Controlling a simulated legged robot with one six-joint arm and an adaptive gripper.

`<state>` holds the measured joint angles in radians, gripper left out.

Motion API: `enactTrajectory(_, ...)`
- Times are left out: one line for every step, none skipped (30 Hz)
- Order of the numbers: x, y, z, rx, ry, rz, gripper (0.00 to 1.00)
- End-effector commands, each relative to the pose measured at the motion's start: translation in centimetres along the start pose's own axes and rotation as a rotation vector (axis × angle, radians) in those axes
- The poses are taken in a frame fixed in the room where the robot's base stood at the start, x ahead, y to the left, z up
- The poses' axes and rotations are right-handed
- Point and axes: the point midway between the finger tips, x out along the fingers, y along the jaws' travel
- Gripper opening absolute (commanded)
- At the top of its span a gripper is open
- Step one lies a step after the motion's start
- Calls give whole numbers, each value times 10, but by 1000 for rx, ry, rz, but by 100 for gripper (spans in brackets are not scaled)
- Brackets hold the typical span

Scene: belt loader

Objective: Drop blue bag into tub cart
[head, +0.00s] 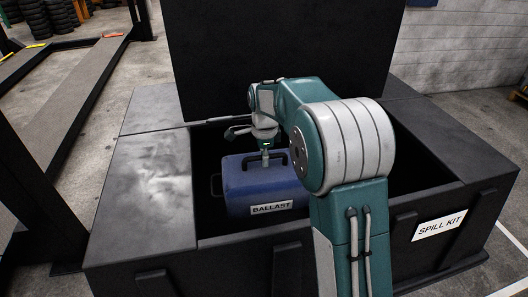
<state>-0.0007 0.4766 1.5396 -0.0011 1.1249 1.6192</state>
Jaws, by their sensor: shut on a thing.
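A blue case-like bag (240,188) with a white "BALLAST" label and dark handles shows in the head view. It is within the opening of a large black open-topped bin (148,185) marked "SPILL KIT". Whether the bag touches the bin's floor is hidden by the front wall and dark shadow. My gripper (265,158) points down at the top of the bag and is shut on its top handle. My arm reaches over the bin's front wall and hides part of the bag's right side. No thing labelled as a tub cart shows.
A tall black panel (285,55), like a raised lid, stands behind the opening. A dark metal frame with a long grey ramp (75,95) is at the left. Stacked tyres (50,17) are at the far left. Open floor lies at the right.

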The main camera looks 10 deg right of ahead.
Motion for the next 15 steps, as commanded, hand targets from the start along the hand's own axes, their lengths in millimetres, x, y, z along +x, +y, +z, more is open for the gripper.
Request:
enactTrajectory(-1,-1,0,0,0,-6,0)
enactTrajectory(0,-1,0,0,0,-6,0)
enactTrajectory(0,-1,0,0,0,-6,0)
enactTrajectory(1,-1,0,0,0,-6,0)
enactTrajectory(1,-1,0,0,0,-6,0)
enactTrajectory(1,-1,0,0,0,-6,0)
enactTrajectory(1,-1,0,0,0,-6,0)
enactTrajectory(1,-1,0,0,0,-6,0)
enactTrajectory(1,-1,0,0,0,-6,0)
enactTrajectory(1,-1,0,0,0,-6,0)
enactTrajectory(1,-1,0,0,0,-6,0)
enactTrajectory(1,-1,0,0,0,-6,34)
enactTrajectory(1,-1,0,0,0,-5,48)
enactTrajectory(1,-1,0,0,0,-5,61)
enactTrajectory(2,-1,0,0,0,-4,61)
